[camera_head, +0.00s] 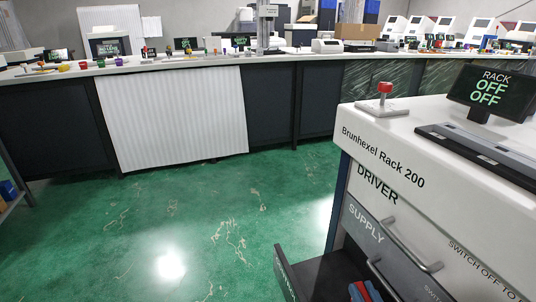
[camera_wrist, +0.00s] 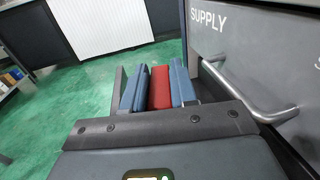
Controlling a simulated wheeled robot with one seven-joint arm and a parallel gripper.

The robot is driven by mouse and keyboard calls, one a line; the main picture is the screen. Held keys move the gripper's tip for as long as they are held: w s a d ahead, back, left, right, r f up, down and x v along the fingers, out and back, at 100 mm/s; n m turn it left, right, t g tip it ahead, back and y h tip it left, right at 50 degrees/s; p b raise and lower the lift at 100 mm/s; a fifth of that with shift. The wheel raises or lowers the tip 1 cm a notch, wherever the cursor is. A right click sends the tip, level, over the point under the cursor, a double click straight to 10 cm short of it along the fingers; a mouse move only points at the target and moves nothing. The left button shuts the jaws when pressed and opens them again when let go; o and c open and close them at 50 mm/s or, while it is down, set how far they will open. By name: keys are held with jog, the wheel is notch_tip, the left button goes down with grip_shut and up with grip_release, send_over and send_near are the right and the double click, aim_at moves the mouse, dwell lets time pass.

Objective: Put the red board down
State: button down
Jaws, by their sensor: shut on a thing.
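The red board (camera_wrist: 160,88) shows in the wrist view as a red block between the two blue fingers of my gripper (camera_wrist: 158,88), which is shut on it. In the head view my gripper (camera_head: 362,291) is at the bottom edge, with a bit of red beside the blue. It is at the open lower drawer (camera_head: 288,277) of the rack, in front of the supply drawer face. The lower part of the board is hidden, so I cannot tell whether it touches the drawer floor.
The Brunhexel Rack 200 (camera_head: 395,150) stands at right, with a red knob (camera_head: 385,88) and a display (camera_head: 490,91) reading OFF OFF on top. A bar handle (camera_wrist: 250,98) is close to the right of my gripper. Green floor (camera_head: 200,220) lies clear at left.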

jog(key=r, duration=0.1)
jog(key=s+r+m+h, duration=0.1)
jog(key=s+r+h, duration=0.1)
jog(key=shift+s+d+r+m+p, duration=0.15)
jog(key=shift+s+r+m+p, duration=0.1)
jog(key=shift+r+m+p, duration=0.1)
jog(key=r+p, duration=0.2)
jog(key=p, duration=0.4)
jog(key=shift+s+r, duration=0.1)
jog(key=shift+s, duration=0.1)
notch_tip(320, 180, up, 8)
jog(key=s+p, duration=0.1)
jog(key=p, duration=1.4)
jog(key=shift+s, duration=0.4)
